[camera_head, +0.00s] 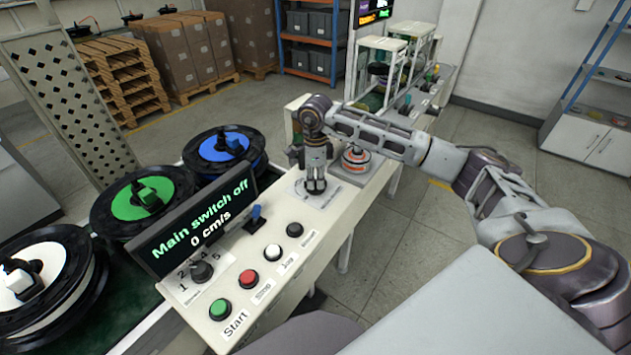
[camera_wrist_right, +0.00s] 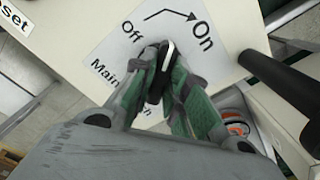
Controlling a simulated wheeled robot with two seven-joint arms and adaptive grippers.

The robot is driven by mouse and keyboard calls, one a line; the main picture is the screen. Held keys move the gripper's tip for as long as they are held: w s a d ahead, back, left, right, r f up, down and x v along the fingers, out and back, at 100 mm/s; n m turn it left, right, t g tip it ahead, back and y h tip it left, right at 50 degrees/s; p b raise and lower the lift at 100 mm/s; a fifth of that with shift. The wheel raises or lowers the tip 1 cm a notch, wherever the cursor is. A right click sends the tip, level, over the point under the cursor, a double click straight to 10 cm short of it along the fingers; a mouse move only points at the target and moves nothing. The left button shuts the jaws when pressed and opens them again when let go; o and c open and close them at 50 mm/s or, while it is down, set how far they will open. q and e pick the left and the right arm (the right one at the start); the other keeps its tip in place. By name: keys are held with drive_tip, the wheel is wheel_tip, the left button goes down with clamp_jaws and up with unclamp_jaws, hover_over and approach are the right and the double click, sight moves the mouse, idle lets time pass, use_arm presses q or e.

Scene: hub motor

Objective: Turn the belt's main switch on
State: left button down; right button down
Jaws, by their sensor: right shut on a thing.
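The main switch is a black knob with a white pointer line (camera_wrist_right: 166,62) on a white label plate (camera_wrist_right: 105,50) marked Off, On and Main Switch. In the wrist view my right gripper (camera_wrist_right: 160,88) is shut on the knob, with green-padded fingers on either side. The pointer line tilts slightly right of straight up, between the Off and On words. In the head view my right gripper (camera_head: 316,186) points down at the far end of the panel, hiding the knob. The display (camera_head: 195,225) reads "Main switch off" and "0 cm/s". My left gripper is not in view.
The white control panel (camera_head: 275,262) carries a green Start button (camera_head: 220,309), a red button (camera_head: 249,278), other buttons, a numbered dial (camera_head: 202,271) and a blue lever (camera_head: 256,217). A red-orange and white round device (camera_head: 356,158) sits beyond my gripper. Several reels stand at left.

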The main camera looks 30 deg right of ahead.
drive_tip(key=m+b, duration=0.1)
drive_tip(key=m, duration=0.3)
drive_tip(key=shift+m, duration=1.1)
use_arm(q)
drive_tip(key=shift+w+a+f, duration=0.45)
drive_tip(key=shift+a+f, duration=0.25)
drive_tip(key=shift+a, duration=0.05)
use_arm(e)
drive_tip(key=shift+m, duration=0.6)
